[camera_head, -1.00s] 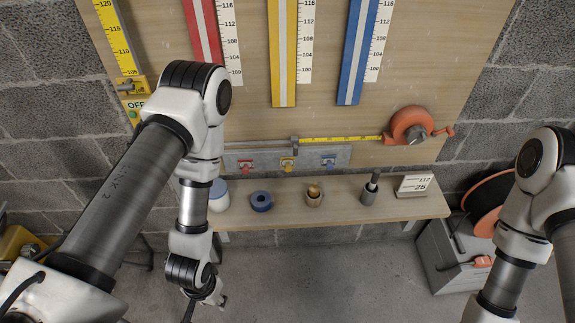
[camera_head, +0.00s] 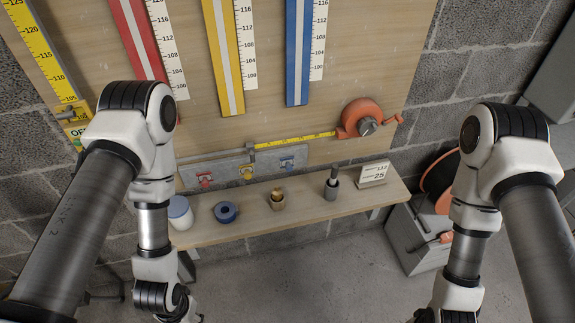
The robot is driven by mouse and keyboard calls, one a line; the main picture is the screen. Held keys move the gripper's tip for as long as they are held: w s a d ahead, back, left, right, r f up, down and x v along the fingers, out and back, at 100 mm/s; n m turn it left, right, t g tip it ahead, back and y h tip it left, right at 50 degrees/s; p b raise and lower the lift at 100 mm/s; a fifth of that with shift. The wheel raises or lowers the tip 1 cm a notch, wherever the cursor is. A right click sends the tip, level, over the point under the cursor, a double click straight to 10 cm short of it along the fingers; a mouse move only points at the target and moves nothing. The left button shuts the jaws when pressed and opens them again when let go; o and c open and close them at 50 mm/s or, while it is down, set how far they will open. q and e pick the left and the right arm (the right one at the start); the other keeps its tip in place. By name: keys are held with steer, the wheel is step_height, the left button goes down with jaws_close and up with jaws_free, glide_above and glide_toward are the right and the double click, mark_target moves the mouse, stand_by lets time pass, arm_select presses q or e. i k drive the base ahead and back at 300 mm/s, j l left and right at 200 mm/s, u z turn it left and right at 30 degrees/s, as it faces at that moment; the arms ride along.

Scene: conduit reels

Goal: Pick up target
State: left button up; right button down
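The task does not name its target, and no object is singled out. My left gripper (camera_head: 192,318) is at the bottom edge, in front of and below the shelf, mostly hidden or cut off. My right gripper (camera_head: 424,317) is cut off at the bottom edge, away from the shelf. Neither visibly touches any object.
A board behind the shelf carries red (camera_head: 137,35), yellow (camera_head: 225,55) and blue (camera_head: 298,50) strips beside rulers. An orange reel (camera_head: 362,118) with yellow tape is mounted there. A grey box (camera_head: 412,240) and a dark-orange reel (camera_head: 440,180) stand at right. The floor in front is clear.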

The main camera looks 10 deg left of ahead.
mark_target(246, 171)
steer(key=i+l+u, duration=0.15)
steer(key=l, duration=0.2)
steer(key=i+l+u, duration=0.2)
steer(key=l, duration=0.2)
steer(key=i+l+u, duration=0.15)
steer(key=l, duration=0.3)
steer(key=i+l+u, duration=0.15)
steer(key=l, duration=0.25)
steer(key=i+l+u, duration=0.15)
steer(key=l, duration=0.3)
